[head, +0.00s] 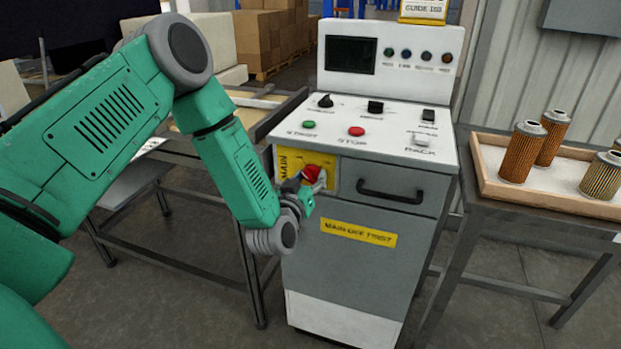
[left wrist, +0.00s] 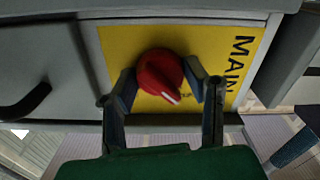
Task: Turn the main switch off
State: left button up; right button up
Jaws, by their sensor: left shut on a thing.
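The main switch is a red rotary knob (head: 312,173) on a yellow plate (head: 290,160) marked MAIN, at the upper left of the grey cabinet front. In the left wrist view the knob (left wrist: 160,76) shows a white pointer mark on its lower right edge. My left gripper (head: 304,186) is at the knob, its fingers on either side of it. In the left wrist view my left gripper (left wrist: 166,90) is shut on the knob. The lettering below the knob is partly hidden by the fingers. My right gripper is not in view.
The cabinet (head: 370,225) has a drawer handle (head: 390,193) right of the switch and a yellow MAIN OFF FIRST label (head: 358,232). Its top panel holds a green START button (head: 309,124) and a red STOP button (head: 356,131). A tray (head: 540,193) with filter cartridges (head: 522,151) stands at right.

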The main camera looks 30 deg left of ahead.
pick_arm(q)
jog(key=o, duration=1.1)
jog(key=shift+a, duration=0.1)
jog(key=shift+o, duration=0.2)
jog(key=v, duration=1.2)
jog(key=shift+a+f, duration=0.1)
jog(key=shift+f, duration=0.05)
jog(key=s+d+f+m+g+h, duration=0.35)
jog(key=s+f+g, duration=0.25)
jog(key=s+f, duration=0.35)
jog(key=s+d+f+m+g+h, duration=0.2)
jog(key=s+d+f+g, duration=0.3)
jog(key=s+f, duration=0.4)
jog(key=s+a+f+g, duration=0.1)
jog(key=s+f+g, duration=0.1)
jog(key=s+g, duration=0.1)
jog(key=s+a+f+g+y, duration=0.1)
jog(key=s+g, duration=0.1)
jog(key=s, duration=0.4)
jog(key=shift+s+f+g, duration=0.2)
jog(key=shift+f+g, duration=0.2)
